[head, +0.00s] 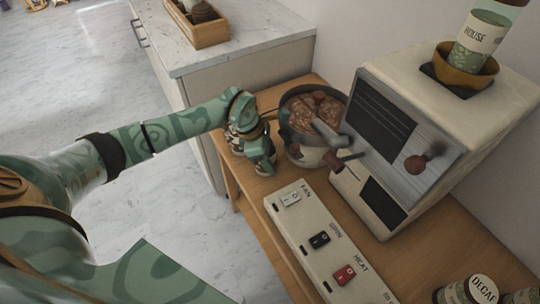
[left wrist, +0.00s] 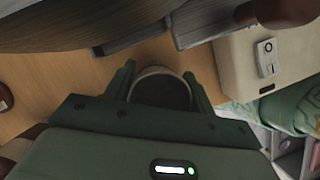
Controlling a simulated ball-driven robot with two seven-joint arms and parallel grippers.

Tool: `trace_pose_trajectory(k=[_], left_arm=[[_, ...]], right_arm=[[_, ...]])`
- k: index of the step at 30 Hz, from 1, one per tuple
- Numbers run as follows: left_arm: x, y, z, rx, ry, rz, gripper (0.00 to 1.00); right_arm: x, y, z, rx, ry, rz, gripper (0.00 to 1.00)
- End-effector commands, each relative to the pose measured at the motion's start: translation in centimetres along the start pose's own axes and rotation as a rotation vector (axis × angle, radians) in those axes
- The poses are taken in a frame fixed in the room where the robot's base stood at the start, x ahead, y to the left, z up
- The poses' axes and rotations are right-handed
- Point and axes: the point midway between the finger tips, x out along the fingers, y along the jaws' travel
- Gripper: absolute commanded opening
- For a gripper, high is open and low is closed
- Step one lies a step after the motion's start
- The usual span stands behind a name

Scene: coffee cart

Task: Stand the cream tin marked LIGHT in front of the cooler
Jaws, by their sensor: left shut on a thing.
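My left gripper (head: 262,163) is at the table's left edge, just left of the cooler (head: 312,112), a round pan of brown beans beside the roaster. In the left wrist view, its two fingers (left wrist: 160,92) are shut on a round tin (left wrist: 162,72) with a pale rim and a dark top. The gripper hides most of this tin in the head view. No marking shows on it, so I cannot read LIGHT. I cannot tell whether its base touches the table. My right gripper is not in view.
A switch panel (head: 318,242) lies in front. A DECAF tin (head: 483,289) is at bottom right. A counter with a wooden tray (head: 197,35) stands behind left.

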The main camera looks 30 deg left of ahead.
Motion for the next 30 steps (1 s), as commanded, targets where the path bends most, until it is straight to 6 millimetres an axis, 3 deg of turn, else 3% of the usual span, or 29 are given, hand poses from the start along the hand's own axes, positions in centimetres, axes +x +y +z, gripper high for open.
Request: trace_pose_trajectory(k=[3,4,6,17,30], left_arm=[[0.3,0.0,-0.1,0.000,0.000,0.000,0.23],[0.2,0.0,-0.1,0.000,0.000,0.000,0.63],[0.2,0.0,-0.1,0.000,0.000,0.000,0.76],[-0.7,0.1,0.1,0.001,0.000,0.002,0.76],[-10.2,0.1,0.1,0.001,-0.001,0.004,0.76]], right_arm=[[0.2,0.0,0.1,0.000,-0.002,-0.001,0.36],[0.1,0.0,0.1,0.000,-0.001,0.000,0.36],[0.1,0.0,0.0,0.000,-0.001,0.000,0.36],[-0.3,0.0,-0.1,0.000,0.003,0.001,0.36],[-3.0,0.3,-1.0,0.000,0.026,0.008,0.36]])
